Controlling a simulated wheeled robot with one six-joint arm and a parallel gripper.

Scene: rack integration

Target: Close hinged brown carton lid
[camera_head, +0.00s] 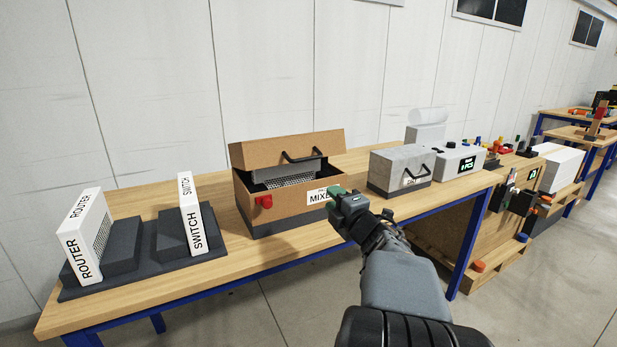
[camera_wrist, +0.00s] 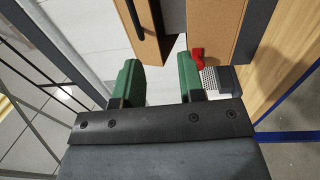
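The brown carton (camera_head: 288,208) stands on the wooden bench, with a dark base, a red latch (camera_head: 264,201) and a partly hidden white label reading "MIX…" (camera_head: 318,197). Its hinged lid (camera_head: 262,153) with a black bar handle (camera_head: 301,157) stands raised, so the grey perforated unit (camera_head: 285,174) inside shows. My gripper (camera_head: 340,199) is at the carton's front right corner in the head view. In the wrist view its green fingers (camera_wrist: 160,82) are apart with nothing between them; the lid (camera_wrist: 153,35), handle (camera_wrist: 134,18) and red latch (camera_wrist: 197,54) lie beyond the tips.
On the bench (camera_head: 150,295) left of the carton, a dark stand (camera_head: 115,284) holds white ROUTER (camera_head: 86,240) and SWITCH (camera_head: 197,215) units. A grey handled case (camera_head: 400,168) and a white display device (camera_head: 459,159) stand to the right. Bare bench lies along the front edge.

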